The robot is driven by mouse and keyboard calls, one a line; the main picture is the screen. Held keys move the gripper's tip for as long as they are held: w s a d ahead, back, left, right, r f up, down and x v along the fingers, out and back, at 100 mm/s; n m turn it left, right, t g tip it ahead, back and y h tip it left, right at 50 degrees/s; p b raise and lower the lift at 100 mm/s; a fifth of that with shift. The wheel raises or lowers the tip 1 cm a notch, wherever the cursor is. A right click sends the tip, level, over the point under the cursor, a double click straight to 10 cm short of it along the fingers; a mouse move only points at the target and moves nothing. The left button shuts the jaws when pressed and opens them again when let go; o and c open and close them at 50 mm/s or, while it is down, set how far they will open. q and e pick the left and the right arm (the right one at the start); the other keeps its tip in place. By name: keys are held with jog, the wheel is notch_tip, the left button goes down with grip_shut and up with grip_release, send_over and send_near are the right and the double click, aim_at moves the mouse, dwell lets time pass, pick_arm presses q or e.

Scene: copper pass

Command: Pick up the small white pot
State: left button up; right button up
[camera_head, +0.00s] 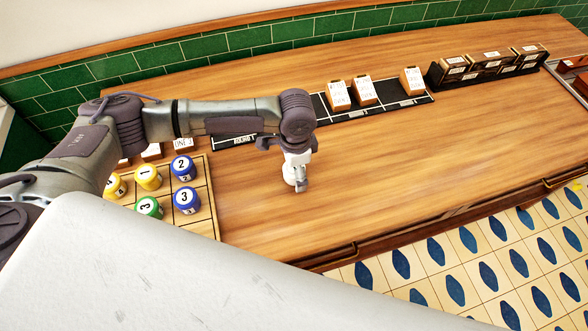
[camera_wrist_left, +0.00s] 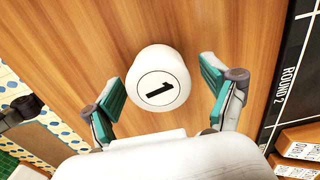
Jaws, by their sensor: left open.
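The small white pot (camera_wrist_left: 160,62), a round white piece with a black 1 in a ring on its top, stands on the wooden counter in the left wrist view. My left gripper (camera_wrist_left: 160,75) is open above it, with a teal-padded finger on either side of the pot. Clear gaps show between the pot and both fingers. In the head view my left gripper (camera_head: 297,180) points down over the counter; there the pot is hard to tell apart from the pale gripper. My right gripper is not in view.
A wooden board (camera_head: 214,190) with several yellow, blue and green numbered pots lies left of the gripper. A black strip (camera_head: 390,107) with white cards runs behind, and a dark card rack (camera_head: 485,70) stands at the back right. The counter right of the gripper is clear.

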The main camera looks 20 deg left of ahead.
pick_arm(q)
jog(key=c, duration=1.3)
jog(key=shift+c, duration=0.2)
jog(key=shift+r, duration=0.15)
notch_tip(320, 180, up, 4)
jog(key=shift+b, duration=0.7)
jog(key=d+r+b, duration=0.1)
jog(key=d+r, duration=0.2)
jog(key=d, duration=0.3)
jog(key=s+d+r+b, duration=0.1)
jog(key=d+r, duration=0.3)
jog(key=d, duration=0.1)
jog(key=shift+s+d, duration=0.2)
jog(key=shift+d, duration=0.15)
